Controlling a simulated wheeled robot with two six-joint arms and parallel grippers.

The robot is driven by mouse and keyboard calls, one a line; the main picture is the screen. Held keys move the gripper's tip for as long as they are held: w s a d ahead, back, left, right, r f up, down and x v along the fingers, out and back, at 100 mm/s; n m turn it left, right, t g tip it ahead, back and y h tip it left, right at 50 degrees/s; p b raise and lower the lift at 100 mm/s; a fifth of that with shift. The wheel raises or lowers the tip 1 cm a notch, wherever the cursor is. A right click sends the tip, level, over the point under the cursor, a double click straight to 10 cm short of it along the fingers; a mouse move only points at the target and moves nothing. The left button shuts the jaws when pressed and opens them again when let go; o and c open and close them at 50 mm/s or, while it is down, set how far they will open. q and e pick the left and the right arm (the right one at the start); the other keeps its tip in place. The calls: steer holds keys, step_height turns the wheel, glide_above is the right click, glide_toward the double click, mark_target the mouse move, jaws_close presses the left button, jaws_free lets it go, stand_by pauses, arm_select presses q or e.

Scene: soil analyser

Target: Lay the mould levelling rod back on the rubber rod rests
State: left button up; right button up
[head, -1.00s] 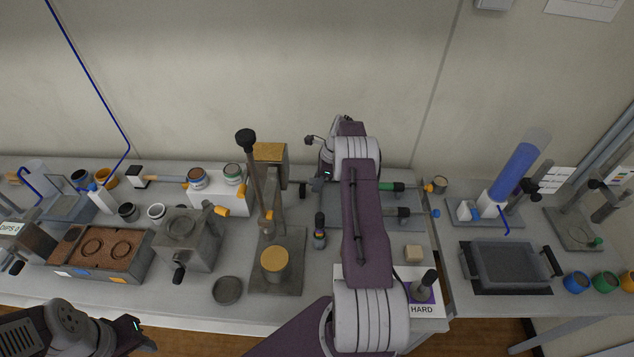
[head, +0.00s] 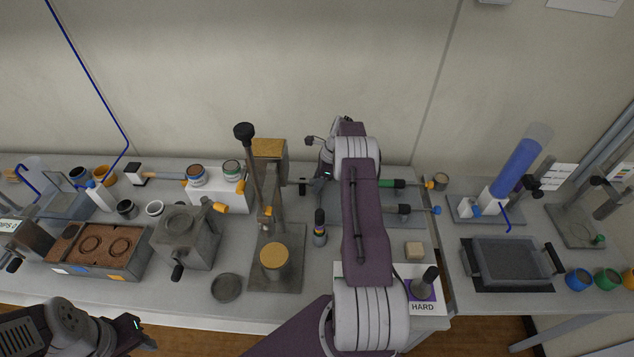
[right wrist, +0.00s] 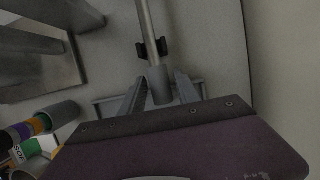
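The mould levelling rod is a thin grey rod (right wrist: 146,18) with a thicker grey sleeve (right wrist: 159,86) in the right wrist view. A black two-eared rest (right wrist: 142,49) sits around the thin part; whether the rod touches it I cannot tell. My right gripper (right wrist: 161,78) has a finger on each side of the sleeve, with narrow gaps showing, so it looks open around it. In the head view my right gripper (head: 317,172) is at the back of the bench, and my arm hides most of the rod area. My left gripper (head: 143,340) is low at the left, its fingers unclear.
A stand with a tall black-knobbed lever (head: 244,131) is just left of my right gripper. A dark bottle (head: 320,232) stands in front of it. A white block with cups (head: 215,203) is farther left. A HARD card (head: 425,307) lies front right. The wall is close behind.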

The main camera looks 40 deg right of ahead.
steer(key=shift+o, duration=0.3)
steer(key=v, duration=0.9)
steer(key=shift+r, duration=0.1)
